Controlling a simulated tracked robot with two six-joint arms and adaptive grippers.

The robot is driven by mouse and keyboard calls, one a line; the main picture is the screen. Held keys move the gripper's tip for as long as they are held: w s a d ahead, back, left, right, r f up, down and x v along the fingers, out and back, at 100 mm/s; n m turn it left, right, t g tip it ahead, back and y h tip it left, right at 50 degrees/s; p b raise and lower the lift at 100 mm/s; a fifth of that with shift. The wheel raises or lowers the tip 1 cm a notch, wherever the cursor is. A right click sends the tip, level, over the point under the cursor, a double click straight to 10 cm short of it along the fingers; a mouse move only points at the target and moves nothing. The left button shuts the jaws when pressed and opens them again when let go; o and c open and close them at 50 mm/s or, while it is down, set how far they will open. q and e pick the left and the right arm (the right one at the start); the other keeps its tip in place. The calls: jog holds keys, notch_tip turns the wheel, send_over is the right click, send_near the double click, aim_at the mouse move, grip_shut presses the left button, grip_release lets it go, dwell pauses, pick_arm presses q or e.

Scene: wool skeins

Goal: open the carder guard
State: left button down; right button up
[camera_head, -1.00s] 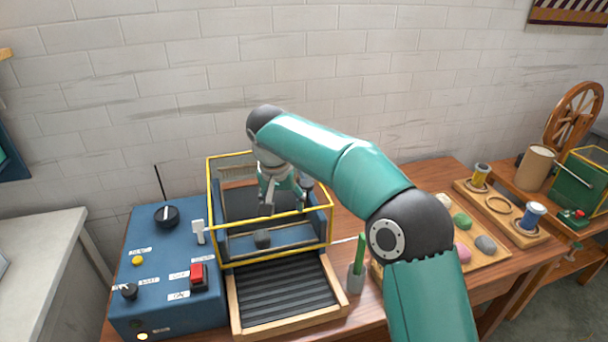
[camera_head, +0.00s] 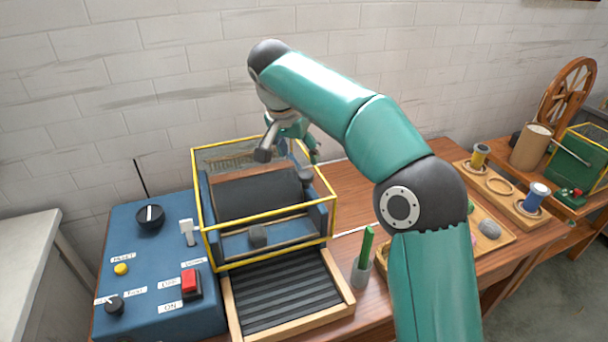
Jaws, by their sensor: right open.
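The carder (camera_head: 160,255) is a blue machine on the wooden table, left of centre. Its guard (camera_head: 205,235) is a clear box with a yellow frame over the drum area and looks shut. The arm hides part of the guard's back right corner. My left gripper is not in view.
The carder's panel has a black dial (camera_head: 150,217), a white lever (camera_head: 187,231) and a red switch (camera_head: 191,284). A ribbed tray (camera_head: 226,308) lies in front of the guard. A cup with a green stick (camera_head: 361,271) stands right of it. Spools and wool lie further right.

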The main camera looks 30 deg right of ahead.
aim_at(306, 174)
jog(key=x, duration=0.8)
jog(key=shift+d+f, duration=0.1)
jog(key=shift+f, duration=0.05)
grip_shut()
